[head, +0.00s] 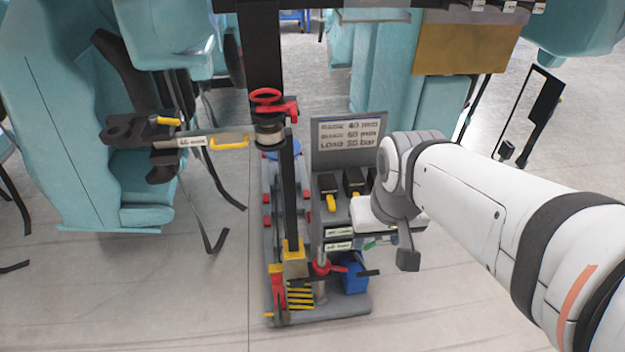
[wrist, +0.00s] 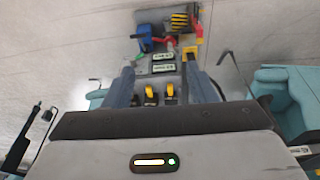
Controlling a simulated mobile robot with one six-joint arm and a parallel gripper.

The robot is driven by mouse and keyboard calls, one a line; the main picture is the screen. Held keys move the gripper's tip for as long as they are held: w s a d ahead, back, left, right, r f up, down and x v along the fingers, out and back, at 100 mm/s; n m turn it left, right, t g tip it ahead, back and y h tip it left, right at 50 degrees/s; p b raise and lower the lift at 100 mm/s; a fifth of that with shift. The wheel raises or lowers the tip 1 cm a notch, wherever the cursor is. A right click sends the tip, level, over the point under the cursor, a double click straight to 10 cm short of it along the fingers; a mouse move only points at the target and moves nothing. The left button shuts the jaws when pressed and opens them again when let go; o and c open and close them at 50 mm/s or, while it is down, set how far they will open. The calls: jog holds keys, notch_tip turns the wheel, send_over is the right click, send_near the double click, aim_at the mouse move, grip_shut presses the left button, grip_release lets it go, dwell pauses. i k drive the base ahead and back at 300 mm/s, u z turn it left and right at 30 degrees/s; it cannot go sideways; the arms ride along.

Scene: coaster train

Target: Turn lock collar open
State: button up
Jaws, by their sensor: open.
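A red collar (head: 321,267) sits around a short upright post low on the grey cart, with a dark bar out to its right. It also shows as a small red part in the wrist view (wrist: 168,43). Another red fitting, with a red handwheel (head: 267,97), sits high on the black column above a pale cylinder. I cannot tell for certain which one is the lock collar. My gripper (wrist: 158,74) is open and empty, with its two fingers spread over the cart's panel, apart from both red parts. In the head view my arm hides part of the panel.
The grey cart (head: 345,310) carries a blue block (head: 354,278), yellow-black stripes (head: 299,297) and yellow-handled levers (head: 330,201). A sign (head: 348,136) stands behind. Teal seats (head: 72,120) with hanging straps are at left. The floor in front is clear.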

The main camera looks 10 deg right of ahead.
aim_at(319, 271)
jog(key=k, duration=1.25)
jog(key=u, duration=0.5)
jog(key=i, duration=1)
